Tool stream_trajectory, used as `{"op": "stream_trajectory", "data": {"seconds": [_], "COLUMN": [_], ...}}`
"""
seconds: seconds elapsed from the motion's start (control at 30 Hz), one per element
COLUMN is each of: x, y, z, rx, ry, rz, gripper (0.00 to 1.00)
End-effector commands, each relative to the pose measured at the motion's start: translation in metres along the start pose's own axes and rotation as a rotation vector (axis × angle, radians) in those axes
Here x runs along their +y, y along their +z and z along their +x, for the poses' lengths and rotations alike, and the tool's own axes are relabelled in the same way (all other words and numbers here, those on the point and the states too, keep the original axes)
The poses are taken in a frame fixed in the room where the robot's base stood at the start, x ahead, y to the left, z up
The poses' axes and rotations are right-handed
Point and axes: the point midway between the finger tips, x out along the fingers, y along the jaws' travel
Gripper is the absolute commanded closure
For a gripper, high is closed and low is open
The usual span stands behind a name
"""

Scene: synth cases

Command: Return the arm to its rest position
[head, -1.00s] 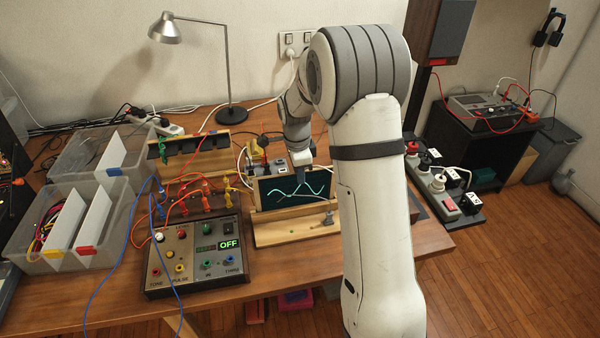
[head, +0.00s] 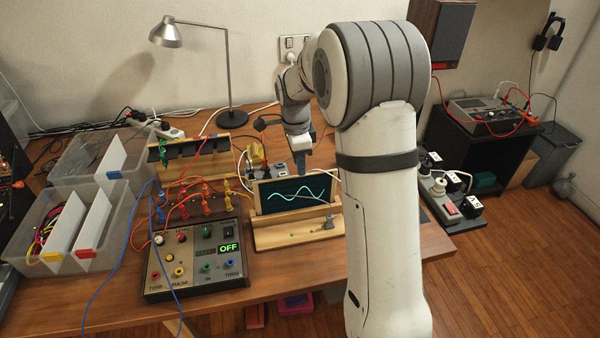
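My gripper (head: 303,171) hangs fingers-down at the top edge of the small dark screen (head: 285,198), which shows a green wave. The fingers look narrow and bluish; they are too small here to tell whether they are open or shut, or whether they touch the screen. My arm rises from the lower right, bends at a large grey-banded joint and reaches back over the table. It hides part of the table's right side.
A control box (head: 196,262) reading OFF stands left of the screen's wooden stand (head: 290,237). Coloured leads, clear bins (head: 20,235), a lamp (head: 230,118) and a wooden rack (head: 190,150) crowd the left and back. Power strips (head: 437,200) lie at the right.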

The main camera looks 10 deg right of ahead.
Motion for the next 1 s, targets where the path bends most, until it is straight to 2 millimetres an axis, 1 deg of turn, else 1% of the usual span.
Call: {"op": "stream_trajectory", "data": {"seconds": [0.03, 0.1, 0.2, 0.7, 0.77, 0.87, 0.97, 1.0], "x": [-0.001, 0.0, 0.0, 0.0, 0.007, 0.029, 0.063, 0.078], "y": [0.0, 0.0, 0.0, 0.0, 0.0, -0.001, -0.002, -0.002], "z": [-0.007, -0.013, -0.019, -0.019, -0.026, -0.042, -0.061, -0.068], "rx": [0.0, 0.0, 0.0, 0.0, -0.002, -0.004, -0.005, -0.003], "ry": [-0.003, -0.001, -0.001, 0.0, -0.008, -0.028, -0.059, -0.074], "rz": [0.0, 0.0, 0.0, 0.0, -0.035, -0.156, -0.344, -0.428], "gripper": [0.68, 0.68, 0.68, 0.68, 0.68, 0.68, 0.68, 0.68]}}
